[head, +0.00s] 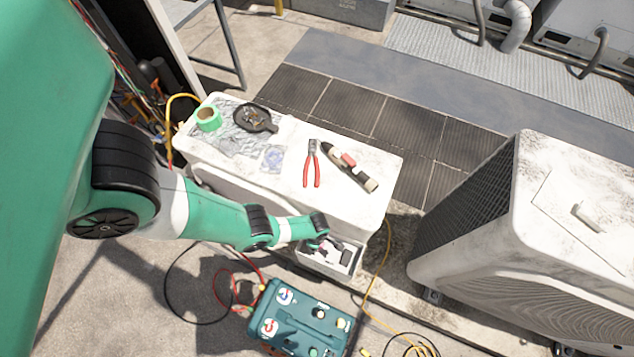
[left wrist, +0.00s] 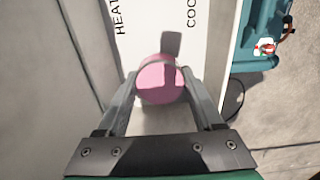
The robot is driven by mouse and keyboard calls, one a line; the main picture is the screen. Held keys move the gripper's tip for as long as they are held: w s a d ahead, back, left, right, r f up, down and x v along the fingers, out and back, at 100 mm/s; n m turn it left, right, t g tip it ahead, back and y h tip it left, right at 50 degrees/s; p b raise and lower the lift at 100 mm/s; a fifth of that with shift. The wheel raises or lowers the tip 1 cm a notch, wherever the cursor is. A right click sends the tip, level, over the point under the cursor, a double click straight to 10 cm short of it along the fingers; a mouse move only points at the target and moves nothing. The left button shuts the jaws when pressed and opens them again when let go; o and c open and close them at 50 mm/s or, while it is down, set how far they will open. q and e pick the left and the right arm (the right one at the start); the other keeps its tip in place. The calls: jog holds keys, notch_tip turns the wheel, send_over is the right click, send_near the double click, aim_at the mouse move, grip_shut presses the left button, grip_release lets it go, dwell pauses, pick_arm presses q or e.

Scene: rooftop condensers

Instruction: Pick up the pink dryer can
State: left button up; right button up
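The pink dryer can (left wrist: 160,79) shows its round pink end in the left wrist view. It stands in a white box marked "HEAT" and "COOL", whose compartment (head: 357,258) shows at the table's front edge in the head view. My left gripper (head: 325,245) reaches down into this box. In the left wrist view its fingers (left wrist: 160,84) are apart, one on each side of the can; I cannot tell whether they touch it. In the head view the gripper mostly hides the can. My right gripper is in neither view.
A teal gauge case (head: 300,318) with hoses stands on the ground in front. A large condenser (head: 530,240) stands right.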

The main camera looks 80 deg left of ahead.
pick_arm(q)
jog(key=c, duration=0.6)
jog(key=shift+c, duration=0.2)
jog(key=shift+r, duration=0.1)
jog(key=shift+r+p, duration=0.3)
jog(key=r+p, duration=0.3)
jog(key=r, duration=0.1)
jog(key=shift+d, duration=0.3)
jog(key=w+d+r+p, duration=0.1)
jog(key=d+r+p, duration=0.6)
jog(key=d, duration=0.6)
jog(key=shift+d+r+p, duration=0.2)
jog(key=shift+r+p, duration=0.1)
jog(key=shift+r, duration=0.3)
